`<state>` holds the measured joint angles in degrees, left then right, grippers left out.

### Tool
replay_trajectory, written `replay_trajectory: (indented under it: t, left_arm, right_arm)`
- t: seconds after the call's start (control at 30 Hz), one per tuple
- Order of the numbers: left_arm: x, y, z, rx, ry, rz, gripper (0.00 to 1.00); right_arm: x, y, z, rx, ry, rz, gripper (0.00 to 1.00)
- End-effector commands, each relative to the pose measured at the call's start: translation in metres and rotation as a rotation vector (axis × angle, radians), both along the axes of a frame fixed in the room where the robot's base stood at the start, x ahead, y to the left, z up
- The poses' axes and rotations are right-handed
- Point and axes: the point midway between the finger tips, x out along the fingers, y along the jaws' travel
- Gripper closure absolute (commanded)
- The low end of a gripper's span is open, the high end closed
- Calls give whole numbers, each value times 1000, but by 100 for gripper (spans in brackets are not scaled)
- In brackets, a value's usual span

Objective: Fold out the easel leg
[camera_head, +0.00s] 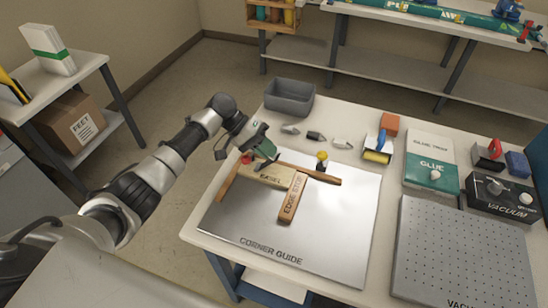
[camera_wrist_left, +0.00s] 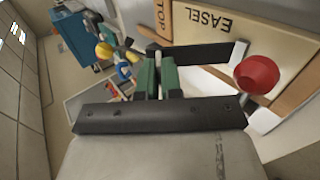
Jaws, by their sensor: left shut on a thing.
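The pale wooden easel board (camera_head: 266,178), marked EASEL, lies on the steel corner guide plate (camera_head: 340,240). A wooden edge stop (camera_head: 293,195) lies against its lower right side. My left gripper (camera_head: 266,158) is at the board's back edge, with its green finger pads close together. It is shut on what appears to be the easel leg, mostly hidden between the pads. In the left wrist view the pads (camera_wrist_left: 157,75) are beside the board (camera_wrist_left: 220,25), whose lettering is upside down. A red knob (camera_wrist_left: 257,75) is beside the gripper. My right gripper is not in view.
A yellow knob (camera_head: 322,155) stands right of the board. A grey bin (camera_head: 290,97) and several small clips are behind. A glue tray (camera_head: 430,172) and the perforated vacuum plate (camera_head: 460,250) are to the right. The plate's front area is clear.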

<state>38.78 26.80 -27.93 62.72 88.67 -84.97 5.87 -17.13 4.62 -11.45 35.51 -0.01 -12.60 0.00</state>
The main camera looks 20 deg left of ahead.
Motion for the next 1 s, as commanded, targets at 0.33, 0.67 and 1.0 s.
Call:
replay_trajectory:
  t: [0.33,0.67,1.0]
  left_arm:
    - [1,18,2,-151,4,1,100]
    - [1,26,3,-146,4,3,100]
    - [1,26,3,-143,5,4,100]
  right_arm:
    - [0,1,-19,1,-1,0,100]
    - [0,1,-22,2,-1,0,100]
    - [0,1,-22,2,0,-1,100]
